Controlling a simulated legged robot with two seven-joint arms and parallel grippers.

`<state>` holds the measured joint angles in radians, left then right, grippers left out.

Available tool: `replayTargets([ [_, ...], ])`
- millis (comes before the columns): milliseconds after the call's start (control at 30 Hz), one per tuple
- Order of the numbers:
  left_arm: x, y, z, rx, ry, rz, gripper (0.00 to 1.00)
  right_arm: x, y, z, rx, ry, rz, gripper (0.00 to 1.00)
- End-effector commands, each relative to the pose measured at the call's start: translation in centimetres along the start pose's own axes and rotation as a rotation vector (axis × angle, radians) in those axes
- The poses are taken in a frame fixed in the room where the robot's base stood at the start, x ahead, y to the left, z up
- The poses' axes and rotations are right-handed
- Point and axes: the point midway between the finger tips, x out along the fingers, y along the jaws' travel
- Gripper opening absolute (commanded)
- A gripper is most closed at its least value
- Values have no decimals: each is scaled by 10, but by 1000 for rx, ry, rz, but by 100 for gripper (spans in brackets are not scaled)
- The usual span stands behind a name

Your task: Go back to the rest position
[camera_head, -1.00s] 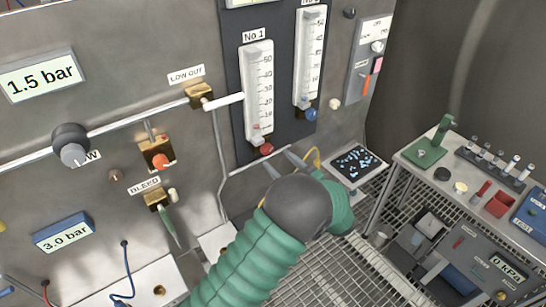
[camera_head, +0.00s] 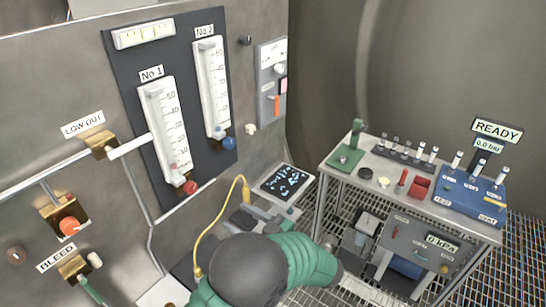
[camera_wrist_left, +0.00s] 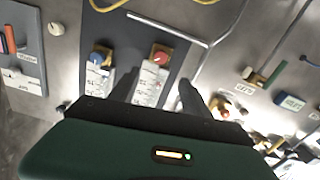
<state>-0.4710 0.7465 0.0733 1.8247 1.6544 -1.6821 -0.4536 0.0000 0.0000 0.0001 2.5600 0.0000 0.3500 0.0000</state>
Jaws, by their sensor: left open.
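My left arm, in green sleeving with a dark grey joint, rises from the bottom of the head view. I cannot tell whether the fingers touch anything. My right gripper is in neither view.
The steel panel (camera_head: 50,110) fills the left, with flow tubes No 1 (camera_head: 165,130) and No 2 (camera_head: 212,90). A yellow cable (camera_head: 210,232) runs near the gripper. A metal bench (camera_head: 335,170) with tubes and boxes stands right, over grating (camera_head: 520,260).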

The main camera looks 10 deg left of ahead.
Motion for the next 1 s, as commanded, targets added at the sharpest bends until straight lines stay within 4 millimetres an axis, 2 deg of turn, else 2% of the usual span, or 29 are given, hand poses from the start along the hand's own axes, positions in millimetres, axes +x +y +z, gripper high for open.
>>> replayTargets([
  [100,10,13,0,-24,-37,73,56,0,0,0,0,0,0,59],
  [167,21,32,1,-51,-96,180,56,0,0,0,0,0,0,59],
  [233,28,61,5,-71,-202,362,56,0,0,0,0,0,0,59],
  [300,23,81,13,-46,-341,565,56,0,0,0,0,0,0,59],
  [367,9,84,26,16,-476,720,56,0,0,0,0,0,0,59],
  [433,-14,66,46,134,-641,865,56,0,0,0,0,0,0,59],
  [467,-25,50,56,199,-712,913,56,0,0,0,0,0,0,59],
  [500,-39,23,69,297,-812,960,56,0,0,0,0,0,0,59],
  [567,-54,-26,86,450,-945,994,56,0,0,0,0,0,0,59],
  [600,-61,-57,94,540,-1017,997,56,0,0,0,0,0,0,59],
  [700,-70,-122,106,722,-1145,972,56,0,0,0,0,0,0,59],
  [733,-71,-137,107,761,-1170,961,56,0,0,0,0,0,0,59],
  [833,-72,-168,109,846,-1222,934,56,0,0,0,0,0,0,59],
  [900,-72,-176,109,869,-1234,926,56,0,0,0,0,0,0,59],
  [1000,-73,-176,110,872,-1237,925,56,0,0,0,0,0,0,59],
])
